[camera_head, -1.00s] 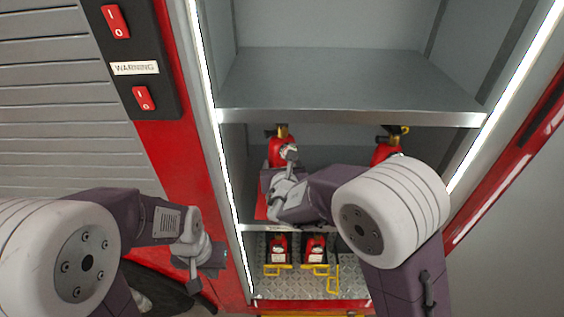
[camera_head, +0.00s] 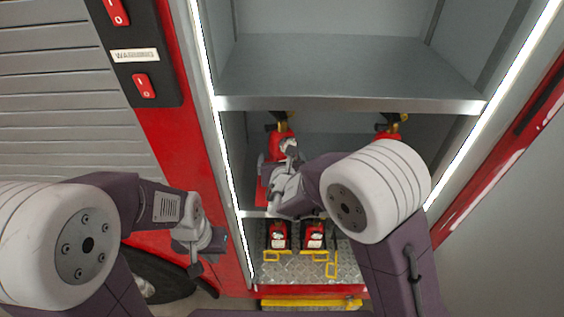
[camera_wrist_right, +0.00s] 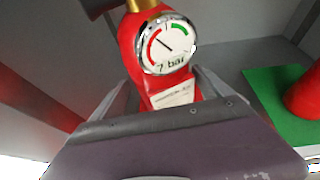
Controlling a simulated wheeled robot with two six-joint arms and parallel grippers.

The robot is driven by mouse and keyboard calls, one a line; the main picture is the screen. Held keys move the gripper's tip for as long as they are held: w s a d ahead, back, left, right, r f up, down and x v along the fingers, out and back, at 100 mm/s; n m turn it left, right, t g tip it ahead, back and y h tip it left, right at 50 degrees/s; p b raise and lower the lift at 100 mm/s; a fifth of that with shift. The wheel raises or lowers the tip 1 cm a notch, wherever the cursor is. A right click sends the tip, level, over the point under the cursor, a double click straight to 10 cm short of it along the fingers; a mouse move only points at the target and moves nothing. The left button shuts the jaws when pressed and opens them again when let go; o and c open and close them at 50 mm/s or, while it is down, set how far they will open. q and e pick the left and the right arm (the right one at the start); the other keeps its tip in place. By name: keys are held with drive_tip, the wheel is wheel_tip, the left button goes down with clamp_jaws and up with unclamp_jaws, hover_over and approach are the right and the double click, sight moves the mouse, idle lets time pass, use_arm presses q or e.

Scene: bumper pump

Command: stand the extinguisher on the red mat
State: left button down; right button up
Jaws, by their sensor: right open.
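A red extinguisher (camera_head: 283,132) with a dark and brass top stands upright at the left of the middle shelf. In the right wrist view its red body (camera_wrist_right: 130,42) and round gauge fill the space between the fingers. My right gripper (camera_head: 287,158) is open around this extinguisher, one finger on each side. The red mat (camera_head: 262,196) shows as a sliver left of my right gripper, at the extinguisher's base; the contact is hidden. My left gripper (camera_head: 212,244) hangs outside the compartment, away from the extinguishers; its jaws are not clear.
A second extinguisher (camera_head: 390,134) stands right on the same shelf; the right wrist view shows a green mat (camera_wrist_right: 262,95) there. Two small extinguishers stand in yellow brackets on the lower deck (camera_head: 290,272). The upper shelf (camera_head: 345,70) is empty and hangs above my right gripper.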

drive_tip(key=b+v, duration=0.1)
drive_tip(key=v, duration=1)
drive_tip(key=shift+s+b, duration=0.35)
